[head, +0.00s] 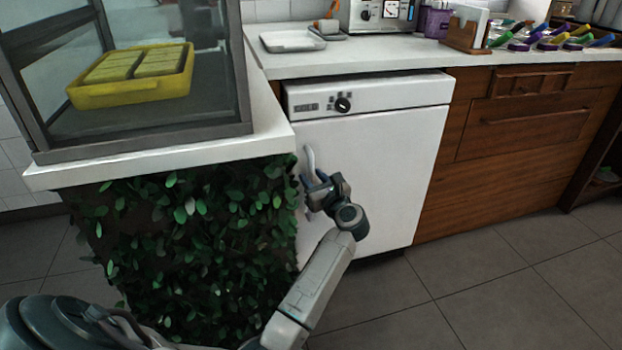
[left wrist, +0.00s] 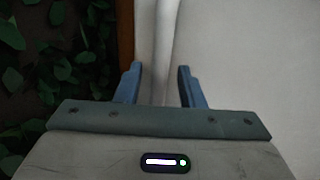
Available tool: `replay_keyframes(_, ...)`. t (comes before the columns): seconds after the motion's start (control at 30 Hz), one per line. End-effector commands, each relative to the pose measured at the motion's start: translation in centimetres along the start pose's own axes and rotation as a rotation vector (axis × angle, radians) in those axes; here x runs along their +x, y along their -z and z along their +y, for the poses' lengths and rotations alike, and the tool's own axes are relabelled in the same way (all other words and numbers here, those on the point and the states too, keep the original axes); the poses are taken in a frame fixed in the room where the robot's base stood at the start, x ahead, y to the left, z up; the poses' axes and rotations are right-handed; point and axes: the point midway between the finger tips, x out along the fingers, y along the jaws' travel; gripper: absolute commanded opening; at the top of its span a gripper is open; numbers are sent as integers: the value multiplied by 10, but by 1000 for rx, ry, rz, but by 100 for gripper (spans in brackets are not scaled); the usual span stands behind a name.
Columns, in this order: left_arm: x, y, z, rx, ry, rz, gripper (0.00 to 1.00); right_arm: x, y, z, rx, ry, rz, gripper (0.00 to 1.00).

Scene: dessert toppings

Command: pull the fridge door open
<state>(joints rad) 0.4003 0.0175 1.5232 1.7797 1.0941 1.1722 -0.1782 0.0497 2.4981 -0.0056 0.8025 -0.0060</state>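The fridge (head: 385,165) is a white appliance under the counter, with a black dial on its top panel. Its door looks closed. A pale upright handle (head: 309,160) stands at the door's left edge. My left gripper (head: 315,182) is at the lower part of this handle. In the left wrist view its two blue fingers (left wrist: 158,86) are apart, with a pale upright strip, seemingly the handle (left wrist: 160,40), between them. I cannot tell whether the fingers touch it. My right gripper is not in view.
A leaf-covered counter front (head: 190,240) is close to the left of the door and my gripper. A glass case (head: 150,125) with a yellow tray (head: 130,98) stands above it. Wooden drawers (head: 525,140) are to the right. The floor (head: 470,265) before the fridge is clear.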

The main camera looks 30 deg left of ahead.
Motion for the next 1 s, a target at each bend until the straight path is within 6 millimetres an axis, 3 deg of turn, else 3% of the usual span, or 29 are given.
replay_keyframes(0.13,12,0,0,1,-1,-1,35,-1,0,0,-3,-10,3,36)
replay_keyframes(0.43,15,0,0,0,0,0,35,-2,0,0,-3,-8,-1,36)
replay_keyframes(0.47,15,0,0,0,0,0,33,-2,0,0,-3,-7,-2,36)
replay_keyframes(0.63,15,0,0,1,0,0,0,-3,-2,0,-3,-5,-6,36)
replay_keyframes(1.0,14,2,1,1,-21,0,0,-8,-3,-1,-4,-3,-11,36)
